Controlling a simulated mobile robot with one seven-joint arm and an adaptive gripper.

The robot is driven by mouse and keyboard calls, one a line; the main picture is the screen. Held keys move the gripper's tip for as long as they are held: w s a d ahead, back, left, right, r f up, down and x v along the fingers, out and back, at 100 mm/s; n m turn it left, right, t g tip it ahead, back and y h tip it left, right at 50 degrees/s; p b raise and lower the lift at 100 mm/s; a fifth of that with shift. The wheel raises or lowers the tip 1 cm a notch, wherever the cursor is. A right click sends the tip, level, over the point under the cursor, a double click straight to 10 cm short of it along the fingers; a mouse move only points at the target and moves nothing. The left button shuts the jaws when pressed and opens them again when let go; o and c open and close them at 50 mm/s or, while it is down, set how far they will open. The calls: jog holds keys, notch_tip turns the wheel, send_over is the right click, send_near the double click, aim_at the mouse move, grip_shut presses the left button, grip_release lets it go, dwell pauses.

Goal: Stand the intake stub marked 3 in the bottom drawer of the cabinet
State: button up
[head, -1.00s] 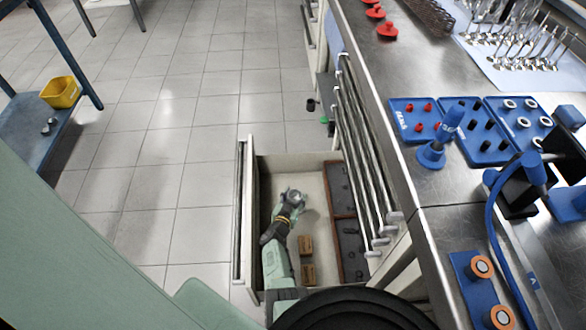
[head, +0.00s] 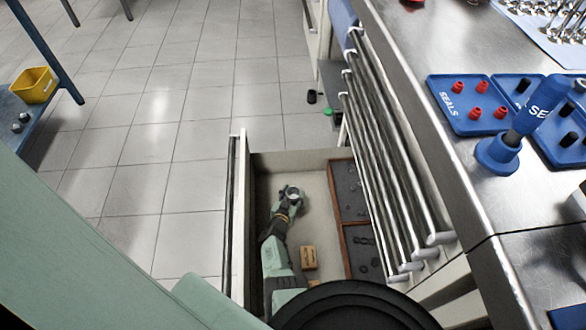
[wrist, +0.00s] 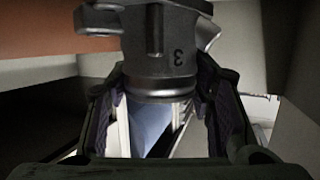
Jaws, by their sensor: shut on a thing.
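The intake stub marked 3 (wrist: 165,50) is a grey metal tube with a flange, its "3" readable in the wrist view. My gripper (wrist: 160,92) is shut on its lower part, a finger on each side. In the head view, the stub (head: 291,192) is a small grey ring at the end of my gripper (head: 287,204). Both are inside the outline of the pulled-out bottom drawer (head: 300,160) of the cabinet. Whether the stub touches the drawer floor cannot be told.
A wooden block (head: 309,257) lies in the drawer right of my arm. Dark trays with small parts (head: 362,250) fill its right side. Drawer handles (head: 385,150) rise close by on the right. Clear drawer floor (head: 318,190) lies right of the stub.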

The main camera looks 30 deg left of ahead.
aim_at(292, 200)
jog(key=shift+a+f+b, duration=0.1)
jog(key=shift+f+b, duration=1.8)
jog(key=shift+f, duration=0.5)
jog(key=o, duration=1.4)
jog(key=shift+r, duration=0.25)
jog(key=shift+s+r+p, duration=0.2)
jog(key=shift+s+p, duration=0.1)
jog(key=shift+p, duration=0.35)
jog(key=p+v, duration=0.4)
jog(key=v, duration=0.2)
jog(key=shift+r+p, duration=0.1)
jog(key=shift+p, duration=0.3)
jog(key=shift+s+d, duration=0.2)
jog(key=shift+s, duration=0.15)
